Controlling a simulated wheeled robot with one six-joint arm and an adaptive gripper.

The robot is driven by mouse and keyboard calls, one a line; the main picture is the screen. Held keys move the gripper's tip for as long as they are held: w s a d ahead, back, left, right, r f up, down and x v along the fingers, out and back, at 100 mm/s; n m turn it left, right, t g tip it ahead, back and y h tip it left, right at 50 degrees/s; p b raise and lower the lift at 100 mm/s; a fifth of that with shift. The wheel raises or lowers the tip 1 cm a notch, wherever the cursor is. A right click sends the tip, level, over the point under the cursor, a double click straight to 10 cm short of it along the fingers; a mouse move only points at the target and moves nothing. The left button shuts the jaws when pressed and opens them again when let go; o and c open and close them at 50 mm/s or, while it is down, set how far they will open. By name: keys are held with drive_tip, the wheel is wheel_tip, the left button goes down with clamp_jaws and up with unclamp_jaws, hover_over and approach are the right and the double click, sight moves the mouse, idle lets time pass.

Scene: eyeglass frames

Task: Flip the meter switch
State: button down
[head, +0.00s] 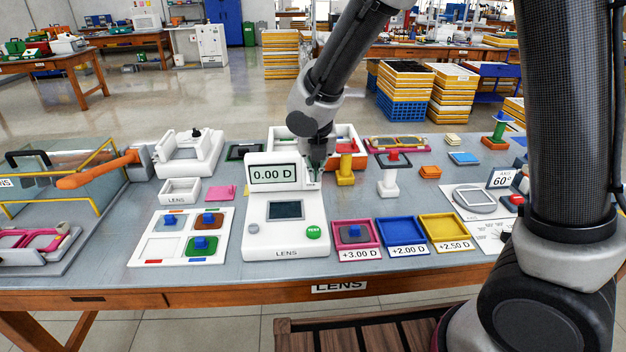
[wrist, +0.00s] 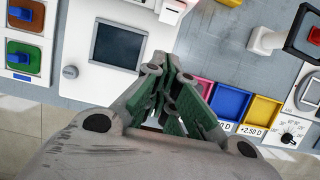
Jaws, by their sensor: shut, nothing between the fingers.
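The white lens meter (head: 285,212) stands near the table's front edge in the head view, its display reading 0.00 D. A green button (head: 313,232) and a grey knob (head: 253,229) sit on its front panel. In the wrist view the meter's dark screen (wrist: 119,46) and grey knob (wrist: 70,72) show; the green button is not visible there, and my gripper covers part of the panel. My gripper (wrist: 165,62) is shut and empty, over the meter's right side. In the head view my gripper (head: 317,172) is at the display's right edge, its tips partly hidden. I cannot tell whether it touches the meter.
Pink (head: 355,247), blue (head: 402,232) and yellow (head: 443,227) trays lie right of the meter. A white board with coloured pieces (head: 157,252) lies left. A yellow stand (head: 345,178) is just right of my gripper.

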drive_tip(key=x, duration=0.6)
drive_tip(key=shift+s+d, duration=0.1)
drive_tip(key=shift+w+f, duration=0.35)
drive_tip(key=shift+w, duration=0.55)
drive_tip(key=shift+w+f, duration=0.35)
drive_tip(key=shift+w, duration=0.55)
drive_tip(key=shift+w+f, duration=0.2)
drive_tip(key=shift+f, duration=0.1)
drive_tip(key=shift+r, duration=0.8)
